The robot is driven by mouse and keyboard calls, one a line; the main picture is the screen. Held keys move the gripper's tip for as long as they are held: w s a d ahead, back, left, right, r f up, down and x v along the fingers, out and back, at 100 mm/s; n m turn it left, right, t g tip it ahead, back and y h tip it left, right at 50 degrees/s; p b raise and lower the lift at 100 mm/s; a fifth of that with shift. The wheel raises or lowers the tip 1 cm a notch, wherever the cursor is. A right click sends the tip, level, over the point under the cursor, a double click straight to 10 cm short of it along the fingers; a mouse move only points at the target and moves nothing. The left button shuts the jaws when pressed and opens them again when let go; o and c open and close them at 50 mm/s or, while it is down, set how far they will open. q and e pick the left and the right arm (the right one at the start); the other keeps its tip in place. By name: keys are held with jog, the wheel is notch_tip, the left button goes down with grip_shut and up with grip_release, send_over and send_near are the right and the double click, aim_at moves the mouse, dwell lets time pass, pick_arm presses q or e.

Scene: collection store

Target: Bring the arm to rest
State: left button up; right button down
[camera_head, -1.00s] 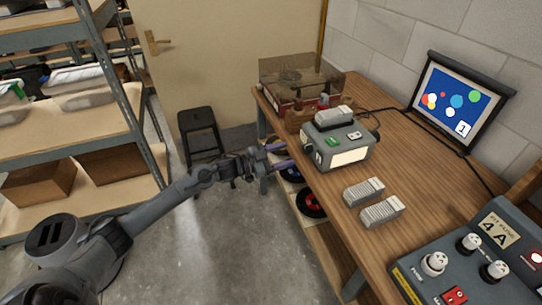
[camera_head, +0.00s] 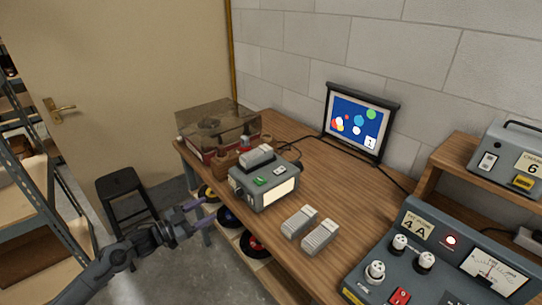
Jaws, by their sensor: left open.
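My left gripper (camera_head: 200,215) is open and empty. It is in front of the wooden workbench (camera_head: 335,199), off its left front edge, with its two purple-tinted fingers pointing toward the bench. My left arm (camera_head: 112,259) comes in from the lower left over the floor. The fingers are apart from the grey device (camera_head: 262,184) on the bench. My right gripper does not show.
A turntable under a clear cover (camera_head: 220,130) stands at the back left of the bench. Two grey ribbed blocks (camera_head: 309,230), a screen (camera_head: 358,120) and a control box (camera_head: 425,262) are also there. Records sit on the lower shelf (camera_head: 283,279). A black stool (camera_head: 122,184) stands left.

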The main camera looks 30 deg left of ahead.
pick_arm(q)
jog(key=s+d+f+n+g+y+p, duration=0.1)
jog(key=s+d+f+n, duration=0.1)
jog(key=s+d+f, duration=0.4)
jog(key=s+d+f+n+g+p, duration=0.1)
jog(key=s+d+f+n, duration=0.15)
jog(key=d, duration=0.65)
jog(key=s+d+f+n+g+y+p, duration=0.1)
jog(key=s+d+f, duration=0.35)
jog(key=d, duration=0.25)
jog(key=s+d+r+n+g+y+p, duration=0.1)
jog(key=s+d+r+g+y, duration=0.1)
jog(key=s+g, duration=0.45)
jog(key=s+d+r+n+g+y, duration=0.1)
jog(key=s+r+g+y, duration=0.15)
jog(key=s, duration=0.75)
notch_tip(320, 180, up, 37)
jog(key=s+g+p, duration=0.1)
jog(key=p, duration=3.7)
jog(key=shift+f+m, duration=0.2)
jog(key=shift+m, duration=0.25)
